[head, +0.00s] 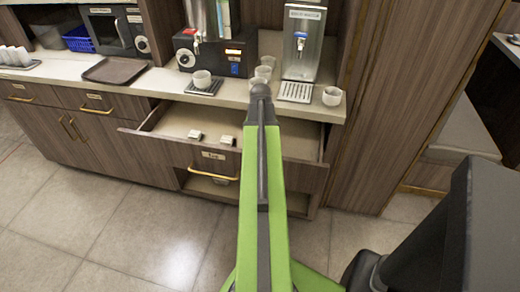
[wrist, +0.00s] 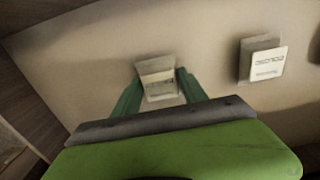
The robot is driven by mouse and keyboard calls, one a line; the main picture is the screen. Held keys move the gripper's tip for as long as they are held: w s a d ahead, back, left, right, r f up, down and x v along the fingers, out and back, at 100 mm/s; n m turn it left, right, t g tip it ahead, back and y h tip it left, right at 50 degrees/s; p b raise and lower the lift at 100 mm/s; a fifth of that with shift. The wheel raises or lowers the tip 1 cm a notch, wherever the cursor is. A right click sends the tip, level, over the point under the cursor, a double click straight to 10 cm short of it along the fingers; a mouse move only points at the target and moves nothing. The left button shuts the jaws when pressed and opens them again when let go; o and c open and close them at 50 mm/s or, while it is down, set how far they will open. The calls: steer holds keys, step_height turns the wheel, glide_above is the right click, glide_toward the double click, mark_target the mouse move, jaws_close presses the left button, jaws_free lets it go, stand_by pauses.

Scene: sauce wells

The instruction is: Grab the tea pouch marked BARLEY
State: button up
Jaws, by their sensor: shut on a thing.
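In the wrist view, my gripper (wrist: 158,76) has its two green fingers on either side of a small pale tea pouch (wrist: 160,86) and is shut on it. The pouch has a white label with lines of print too blurred to read, so I cannot tell if it says BARLEY. A second pouch (wrist: 262,62) lies to the right, apart from the fingers; its label looks upside down and is not clear. In the head view, two small pouches (head: 195,134) (head: 227,139) lie in the open drawer.
The open drawer (head: 172,121) has a wooden front and a pale floor with free room around the pouches. The drawer's wall shows at left in the wrist view.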

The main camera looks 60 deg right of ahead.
step_height(320, 180, up, 10)
steer(key=p, duration=1)
steer(key=shift+r, duration=0.2)
